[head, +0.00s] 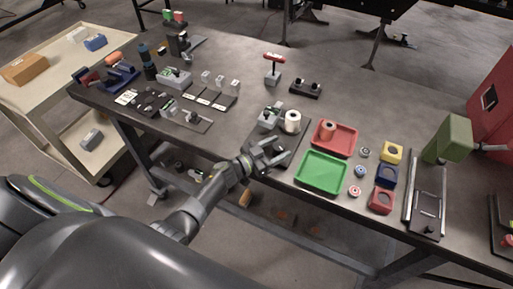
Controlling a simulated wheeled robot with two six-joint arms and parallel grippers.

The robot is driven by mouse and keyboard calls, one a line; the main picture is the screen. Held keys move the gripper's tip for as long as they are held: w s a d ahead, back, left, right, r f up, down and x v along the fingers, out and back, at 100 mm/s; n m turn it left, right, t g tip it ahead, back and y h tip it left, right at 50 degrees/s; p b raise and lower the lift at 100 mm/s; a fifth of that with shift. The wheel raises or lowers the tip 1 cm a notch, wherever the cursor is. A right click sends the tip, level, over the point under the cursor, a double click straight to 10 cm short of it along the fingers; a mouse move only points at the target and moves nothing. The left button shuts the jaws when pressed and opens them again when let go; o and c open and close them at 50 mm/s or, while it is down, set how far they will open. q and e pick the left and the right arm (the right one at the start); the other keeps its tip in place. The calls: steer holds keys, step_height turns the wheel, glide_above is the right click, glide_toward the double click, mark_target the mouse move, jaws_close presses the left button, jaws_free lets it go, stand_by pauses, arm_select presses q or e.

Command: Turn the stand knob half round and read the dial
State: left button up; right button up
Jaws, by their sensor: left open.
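My left gripper (279,153) reaches in over the front edge of the workbench with its fingers apart and nothing between them. Just beyond it on a dark base plate (299,143) stand a small grey device (268,120) and a white cylinder (292,121). This may be the stand, but its knob and dial are too small to make out. The gripper partly covers the plate's near side, and I cannot tell if it touches anything. My right gripper is not in view.
A green tray (322,171) and a red tray (345,140) lie right of the gripper, with coloured blocks (386,175) beyond. A red-handled device (273,68) stands farther back. Fixtures (160,100) crowd the left of the workbench (235,138). A cart (47,85) stands at far left.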

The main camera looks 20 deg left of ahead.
arm_select(q)
steer(key=b+v, duration=0.2)
steer(key=v, duration=1.4)
steer(key=shift+s+a, duration=0.2)
steer(key=shift+s, duration=0.05)
